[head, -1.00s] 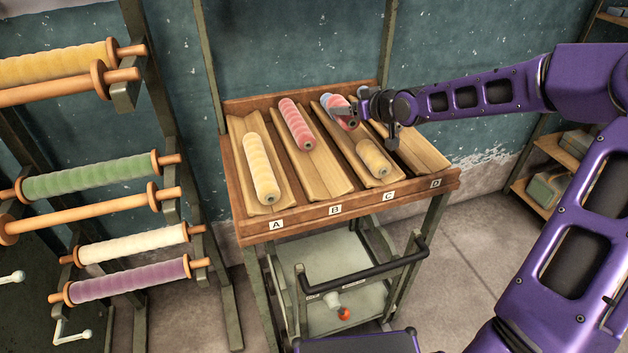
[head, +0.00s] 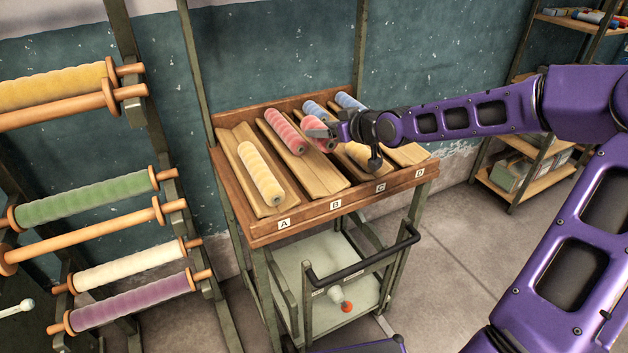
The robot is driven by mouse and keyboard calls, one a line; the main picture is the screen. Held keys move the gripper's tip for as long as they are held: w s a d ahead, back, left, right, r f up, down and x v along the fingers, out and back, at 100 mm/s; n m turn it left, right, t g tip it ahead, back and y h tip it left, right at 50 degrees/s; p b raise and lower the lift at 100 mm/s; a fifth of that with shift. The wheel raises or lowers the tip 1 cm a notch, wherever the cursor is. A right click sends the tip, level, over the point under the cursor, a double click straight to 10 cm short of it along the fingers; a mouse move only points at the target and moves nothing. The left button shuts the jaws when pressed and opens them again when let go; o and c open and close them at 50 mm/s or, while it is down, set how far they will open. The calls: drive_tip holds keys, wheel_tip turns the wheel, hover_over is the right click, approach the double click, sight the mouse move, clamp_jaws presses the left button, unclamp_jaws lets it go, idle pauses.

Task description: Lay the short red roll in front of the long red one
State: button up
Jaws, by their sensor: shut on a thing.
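The long red roll (head: 285,132) lies in the back part of trough B (head: 322,176). The front part of that trough is bare. The short red roll (head: 318,138) is in my gripper (head: 328,134), just right of the long red roll and near the back of trough C. My gripper is shut on it and hides part of it. I cannot tell how far the short roll is above the trough.
A long yellow roll (head: 261,174) lies in trough A. Blue rolls lie at the back of C (head: 313,109) and D (head: 349,101). A roll rack stands at the left.

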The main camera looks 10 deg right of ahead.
drive_tip(key=shift+s+f, duration=0.1)
wheel_tip(320, 180, down, 10)
drive_tip(key=b, duration=0.2)
drive_tip(key=shift+b, duration=0.3)
drive_tip(key=shift+a+f, duration=0.1)
drive_tip(key=shift+f, duration=0.2)
drive_tip(key=o, duration=1.5)
drive_tip(key=shift+s+d+r, duration=0.15)
drive_tip(key=shift+d+r, duration=0.05)
drive_tip(key=shift+r, duration=0.4)
drive_tip(key=p+v, duration=0.3)
drive_tip(key=v, duration=0.8)
drive_tip(key=shift+s, duration=0.25)
